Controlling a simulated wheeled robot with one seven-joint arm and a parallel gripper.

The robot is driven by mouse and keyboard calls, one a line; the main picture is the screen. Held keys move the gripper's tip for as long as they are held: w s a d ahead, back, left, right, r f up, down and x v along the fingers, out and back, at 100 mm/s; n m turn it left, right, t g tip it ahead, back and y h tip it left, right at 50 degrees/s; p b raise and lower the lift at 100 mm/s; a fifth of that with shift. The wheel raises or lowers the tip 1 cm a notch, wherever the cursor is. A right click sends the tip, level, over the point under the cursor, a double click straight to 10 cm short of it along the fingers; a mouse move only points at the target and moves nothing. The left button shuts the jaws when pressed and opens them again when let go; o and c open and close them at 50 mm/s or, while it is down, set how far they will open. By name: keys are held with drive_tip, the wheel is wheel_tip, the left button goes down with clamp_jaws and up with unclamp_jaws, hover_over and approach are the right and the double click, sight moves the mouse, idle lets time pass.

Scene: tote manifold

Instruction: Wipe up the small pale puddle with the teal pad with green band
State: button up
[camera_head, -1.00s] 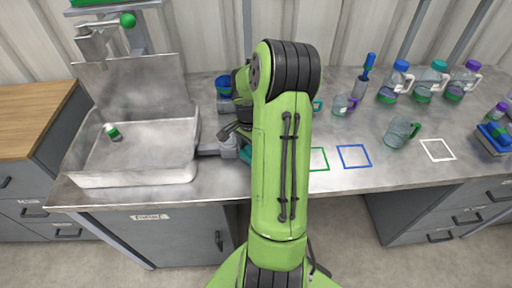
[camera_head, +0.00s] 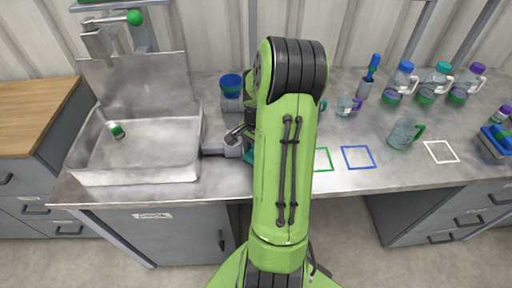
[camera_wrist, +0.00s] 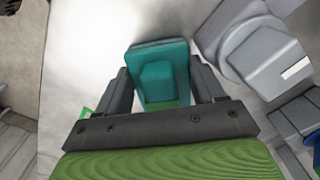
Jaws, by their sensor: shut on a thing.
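The teal pad (camera_wrist: 160,72) is held between the two dark fingers of my gripper (camera_wrist: 161,88) in the wrist view, with a raised teal block in its middle. A strip of green shows low between the fingers. The pad is over the grey steel worktop (camera_wrist: 75,45); I cannot tell whether it touches. In the head view my green arm hides the pad and most of the gripper. I cannot make out the pale puddle; a bright patch left of the pad in the wrist view may be only glare.
A steel sink (camera_head: 135,175) with a small green-banded item (camera_head: 117,131) is at left. A blue outlined square (camera_head: 357,157) is empty.

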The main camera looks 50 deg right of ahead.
sight(247, 157)
drive_tip(key=shift+s+a, duration=0.2)
drive_tip(key=shift+a, duration=0.05)
drive_tip(key=shift+w+a+f, duration=0.15)
drive_tip(key=shift+w+a, duration=0.75)
drive_tip(key=shift+a, duration=0.15)
drive_tip(key=shift+s+d, duration=0.75)
drive_tip(key=shift+d, duration=0.25)
drive_tip(key=shift+s+r, duration=0.1)
drive_tip(key=shift+r, duration=0.15)
drive_tip(key=r+p, duration=0.2)
drive_tip(key=r, duration=0.1)
drive_tip(key=r+p, duration=0.3)
drive_tip(key=shift+s+d, duration=0.2)
